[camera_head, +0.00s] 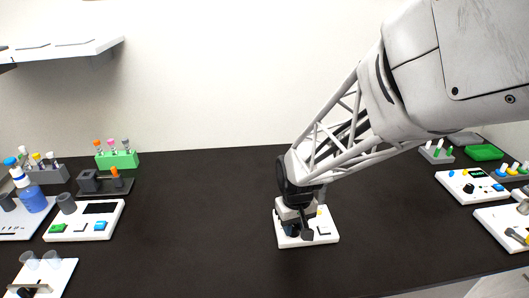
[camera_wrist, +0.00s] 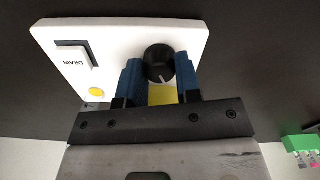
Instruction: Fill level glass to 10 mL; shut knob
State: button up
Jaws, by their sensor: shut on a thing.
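A white device (camera_head: 327,237) lies on the black bench below my gripper; its panel (camera_wrist: 120,38) fills the upper part of the wrist view. The black knob (camera_wrist: 159,62) with a pale pointer line sits between my gripper's blue fingers (camera_wrist: 159,80), which are shut on it. A yellow patch (camera_wrist: 162,96) shows between the fingers beside the knob; I cannot tell what it is. A switch (camera_wrist: 75,57) marked DRAIN and a round yellow spot (camera_wrist: 96,92) are on the same panel. I cannot make out the level glass or any liquid level.
White instruments (camera_head: 86,220) and a green tube rack (camera_head: 118,160) stand at the left. More instruments (camera_head: 472,187) and a green tray (camera_head: 484,152) stand at the right. The bench (camera_head: 190,225) is clear on both sides of the device.

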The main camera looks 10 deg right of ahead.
aim_at(294, 227)
jog(key=shift+m, duration=0.3)
jog(key=o, duration=0.6)
jog(key=shift+r, duration=0.15)
jog(key=shift+r, duration=3.8)
jog(key=shift+s, duration=0.1)
